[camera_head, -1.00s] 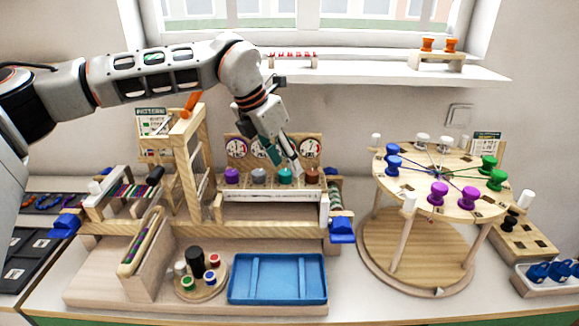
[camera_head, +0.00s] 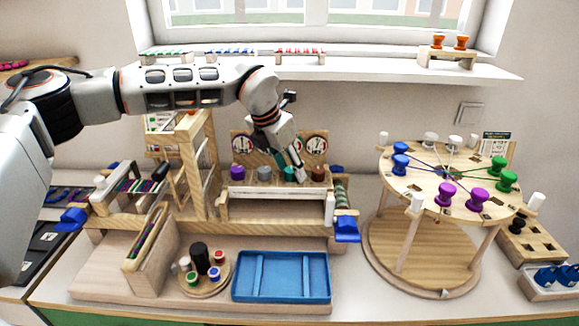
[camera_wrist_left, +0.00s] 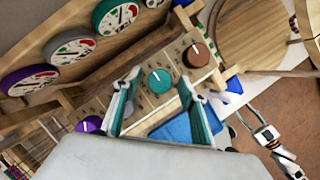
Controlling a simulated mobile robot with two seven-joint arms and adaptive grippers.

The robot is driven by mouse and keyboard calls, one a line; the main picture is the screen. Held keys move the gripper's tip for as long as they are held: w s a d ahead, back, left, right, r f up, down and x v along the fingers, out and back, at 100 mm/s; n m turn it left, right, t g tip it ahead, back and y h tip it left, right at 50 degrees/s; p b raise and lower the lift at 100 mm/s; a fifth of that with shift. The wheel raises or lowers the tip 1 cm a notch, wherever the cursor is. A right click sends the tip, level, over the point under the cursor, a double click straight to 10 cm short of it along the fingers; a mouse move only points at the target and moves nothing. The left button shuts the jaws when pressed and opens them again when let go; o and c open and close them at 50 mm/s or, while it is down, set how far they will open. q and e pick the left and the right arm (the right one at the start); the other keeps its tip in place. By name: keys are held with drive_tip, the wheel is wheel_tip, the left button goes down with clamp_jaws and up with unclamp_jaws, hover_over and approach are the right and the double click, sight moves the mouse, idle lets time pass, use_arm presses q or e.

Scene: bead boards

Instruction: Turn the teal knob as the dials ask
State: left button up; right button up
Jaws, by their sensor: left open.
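The teal knob (camera_head: 290,174) stands in a row of knobs on the wooden dial board, between a grey knob (camera_head: 264,173) and a brown knob (camera_head: 318,173). It also shows in the left wrist view (camera_wrist_left: 160,81), with a white pointer mark on top. My left gripper (camera_head: 290,168) is open at the teal knob; in the left wrist view its fingertips (camera_wrist_left: 158,84) show on either side of it. I cannot tell whether they touch it. Round dials stand behind: green (camera_wrist_left: 115,15), grey (camera_wrist_left: 73,46) and purple (camera_wrist_left: 29,80). The gripper partly covers the dials in the head view.
A purple knob (camera_head: 237,172) is at the row's left end. A blue tray (camera_head: 281,298) lies in front. A round peg table (camera_head: 420,255) stands at right, a wooden tower (camera_head: 205,185) at left. A white arm part (camera_wrist_left: 270,140), perhaps mine, shows in the left wrist view.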

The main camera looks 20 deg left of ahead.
use_arm(q)
drive_tip(key=c, duration=1.1)
drive_tip(key=shift+n, duration=0.3)
drive_tip(key=shift+d+n+t+y+b, duration=0.1)
drive_tip(key=shift+n+t+y+b, duration=0.35)
drive_tip(key=shift+n, duration=0.75)
drive_tip(key=shift+n+y+b, duration=0.55)
drive_tip(key=shift+n+y, duration=0.3)
drive_tip(key=shift+n, duration=1.05)
drive_tip(key=o, duration=1.1)
